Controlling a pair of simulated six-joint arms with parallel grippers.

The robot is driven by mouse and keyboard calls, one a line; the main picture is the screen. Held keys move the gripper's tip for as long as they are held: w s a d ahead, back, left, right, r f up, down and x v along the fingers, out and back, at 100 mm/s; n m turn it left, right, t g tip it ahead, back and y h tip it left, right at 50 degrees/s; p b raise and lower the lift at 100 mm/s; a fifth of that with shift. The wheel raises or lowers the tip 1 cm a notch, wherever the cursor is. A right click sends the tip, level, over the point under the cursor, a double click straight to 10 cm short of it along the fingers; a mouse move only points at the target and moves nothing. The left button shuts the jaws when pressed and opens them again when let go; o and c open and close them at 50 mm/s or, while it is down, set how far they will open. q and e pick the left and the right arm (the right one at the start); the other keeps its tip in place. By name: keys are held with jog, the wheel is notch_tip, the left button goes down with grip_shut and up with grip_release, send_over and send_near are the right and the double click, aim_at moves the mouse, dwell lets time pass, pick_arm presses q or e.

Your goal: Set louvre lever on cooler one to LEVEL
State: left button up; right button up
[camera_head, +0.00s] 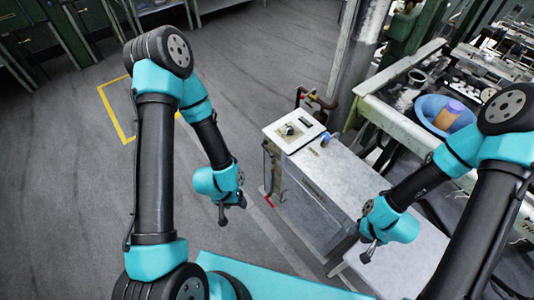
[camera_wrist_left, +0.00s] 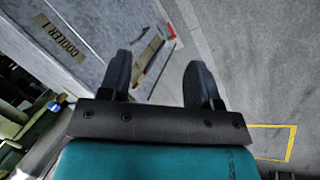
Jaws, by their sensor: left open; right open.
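Cooler one is a grey metal cabinet (camera_head: 330,190) in the middle of the head view. Its side, lettered COOLER 1 (camera_wrist_left: 60,38), fills the upper left of the left wrist view. A tan-edged slotted part (camera_wrist_left: 148,66) there is partly hidden by a finger; I cannot tell whether it is the louvre or its lever. My left gripper (camera_head: 230,207) is open and empty, left of the cabinet; its two spread fingers show in the left wrist view (camera_wrist_left: 160,85). My right gripper (camera_head: 368,250) is open and empty, near the cabinet's front right end.
A white panel (camera_head: 295,129) with a dark knob lies on the cabinet top, beside a small blue knob (camera_head: 325,139). A bench with a blue basin (camera_head: 443,114) stands at right. A post (camera_head: 350,60) and pipe rise behind. The floor at left, with yellow marking (camera_head: 113,112), is clear.

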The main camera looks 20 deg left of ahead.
aim_at(271, 157)
pick_arm(q)
jog(key=w+f+m+t, duration=0.1)
jog(key=w+f, duration=0.1)
jog(key=w+f+m+t, duration=0.1)
jog(key=w+f+t, duration=0.1)
jog(key=w, duration=0.1)
jog(key=w+f+m+t, duration=0.1)
jog(key=w, duration=0.1)
jog(key=shift+w+d+f+t, duration=0.25)
jog(key=shift+d+f+t, duration=0.05)
jog(key=shift+d+f, duration=0.1)
jog(key=shift+c, duration=0.2)
jog(key=w+d+f+m+t, duration=0.1)
jog(key=w+f+m+t, duration=0.4)
jog(key=t, duration=0.7)
jog(key=shift+w+d+y, duration=0.3)
jog(key=shift+w+d, duration=0.1)
jog(key=shift+w, duration=0.1)
jog(key=w+d, duration=0.1)
jog(key=w, duration=0.4)
jog(key=w+d, duration=0.1)
jog(key=w, duration=0.5)
jog(key=w+d, duration=0.1)
jog(key=w, duration=0.5)
jog(key=shift+c, duration=0.3)
jog(key=shift+s+d, duration=0.1)
grip_shut()
